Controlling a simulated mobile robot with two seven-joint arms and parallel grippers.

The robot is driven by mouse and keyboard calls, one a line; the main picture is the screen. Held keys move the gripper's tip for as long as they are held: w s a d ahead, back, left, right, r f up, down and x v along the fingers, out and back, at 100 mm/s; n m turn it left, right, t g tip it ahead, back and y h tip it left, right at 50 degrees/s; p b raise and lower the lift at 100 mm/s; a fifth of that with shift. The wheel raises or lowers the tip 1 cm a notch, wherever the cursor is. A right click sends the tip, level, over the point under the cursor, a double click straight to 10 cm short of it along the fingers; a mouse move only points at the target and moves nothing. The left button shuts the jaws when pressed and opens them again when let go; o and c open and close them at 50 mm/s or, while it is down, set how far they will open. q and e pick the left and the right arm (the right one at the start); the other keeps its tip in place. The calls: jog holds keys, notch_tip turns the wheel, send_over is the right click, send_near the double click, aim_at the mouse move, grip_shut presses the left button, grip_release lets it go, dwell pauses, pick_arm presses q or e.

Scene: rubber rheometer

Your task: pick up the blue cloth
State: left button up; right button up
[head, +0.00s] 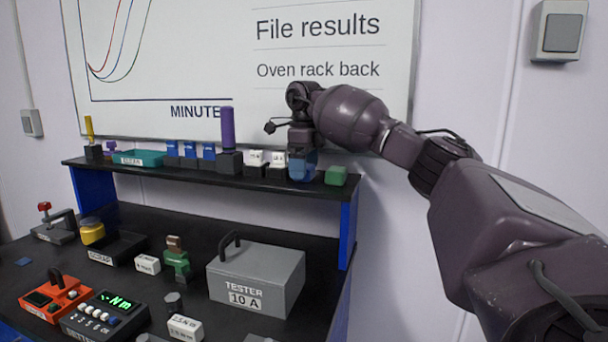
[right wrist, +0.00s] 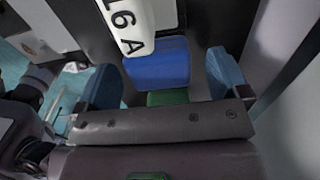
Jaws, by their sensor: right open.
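The blue cloth (right wrist: 157,65) shows in the right wrist view as a folded, block-like bright blue piece. It lies between the two blue fingers of my right gripper (right wrist: 163,82), with space visible at both sides. In the head view my right gripper (head: 303,167) is open and points down at the right part of the upper shelf. Its fingers hide most or all of the cloth there. My left gripper is not in view.
A green block (head: 336,175) sits right of the gripper on the shelf (head: 205,172). White labelled blocks (head: 278,160) stand close on its left, then a purple-handled tool (head: 228,128). A whiteboard (head: 330,110) is behind. The grey tester box (head: 256,270) stands below.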

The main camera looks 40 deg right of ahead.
jog(key=shift+f, duration=0.45)
jog(key=c, duration=1)
notch_tip(320, 180, up, 8)
jog(key=shift+a+r+p, duration=0.1)
jog(key=shift+r+p, duration=0.15)
jog(key=shift+p, duration=0.15)
notch_tip(320, 180, up, 12)
jog(key=p, duration=0.4)
jog(key=shift+f+p, duration=0.2)
jog(key=shift+p, duration=0.15)
